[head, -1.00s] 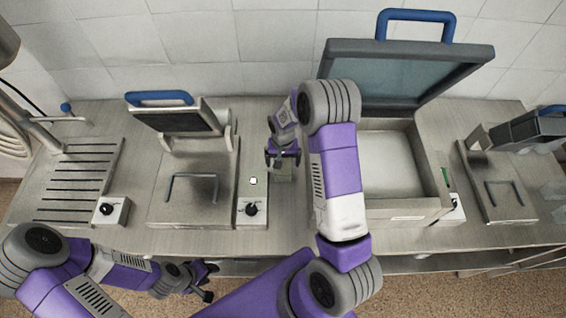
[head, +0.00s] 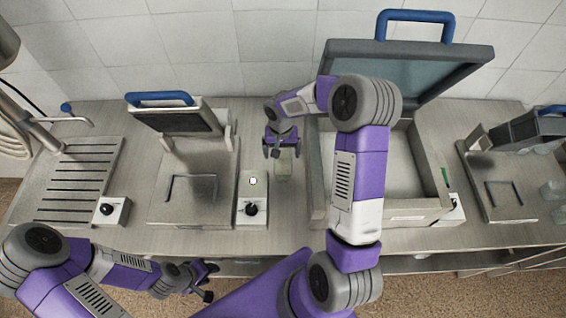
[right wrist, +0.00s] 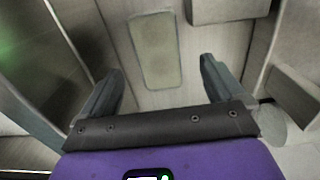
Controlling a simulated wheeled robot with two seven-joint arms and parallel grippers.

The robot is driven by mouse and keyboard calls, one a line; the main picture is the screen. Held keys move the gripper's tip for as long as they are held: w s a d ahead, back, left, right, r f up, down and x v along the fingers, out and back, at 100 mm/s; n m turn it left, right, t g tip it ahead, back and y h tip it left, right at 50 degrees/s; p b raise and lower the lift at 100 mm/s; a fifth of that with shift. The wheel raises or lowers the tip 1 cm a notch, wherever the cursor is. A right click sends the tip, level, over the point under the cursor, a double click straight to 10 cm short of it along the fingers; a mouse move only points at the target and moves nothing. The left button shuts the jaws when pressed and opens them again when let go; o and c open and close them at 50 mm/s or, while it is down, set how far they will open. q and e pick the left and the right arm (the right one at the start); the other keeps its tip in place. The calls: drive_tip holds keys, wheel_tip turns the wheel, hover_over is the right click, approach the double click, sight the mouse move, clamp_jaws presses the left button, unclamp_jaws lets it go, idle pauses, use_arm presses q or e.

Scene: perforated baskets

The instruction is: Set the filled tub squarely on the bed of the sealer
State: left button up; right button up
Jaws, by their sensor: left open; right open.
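The tub (head: 284,169), a small pale greenish rectangular container with rounded corners, stands on the bench between the left-middle sealer and the large chamber machine. My right gripper (head: 281,151) is open just above and behind it. In the right wrist view the tub (right wrist: 157,50) lies between and beyond the two open fingers (right wrist: 161,66), with no visible contact. Its contents cannot be made out. The left-middle sealer (head: 185,212) has its blue-handled lid raised, and a dark U-shaped bracket marks its flat bed. My left gripper (head: 208,282) is open and empty in front of the bench edge.
The large chamber machine (head: 430,205) stands open right of the tub, partly behind my right arm. A white switch box (head: 252,213) sits between the sealer and tub. A similar smaller device (head: 497,190) is far right; a slotted drainboard (head: 75,180) is far left.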

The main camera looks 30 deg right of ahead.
sight(283, 160)
drive_tip(key=shift+f, duration=0.3)
drive_tip(key=f, duration=0.7)
drive_tip(key=shift+w+d+f, duration=0.1)
drive_tip(key=shift+d+f, duration=0.1)
drive_tip(key=shift+d, duration=0.1)
drive_tip(key=shift+r, duration=0.1)
drive_tip(key=c, duration=1.3)
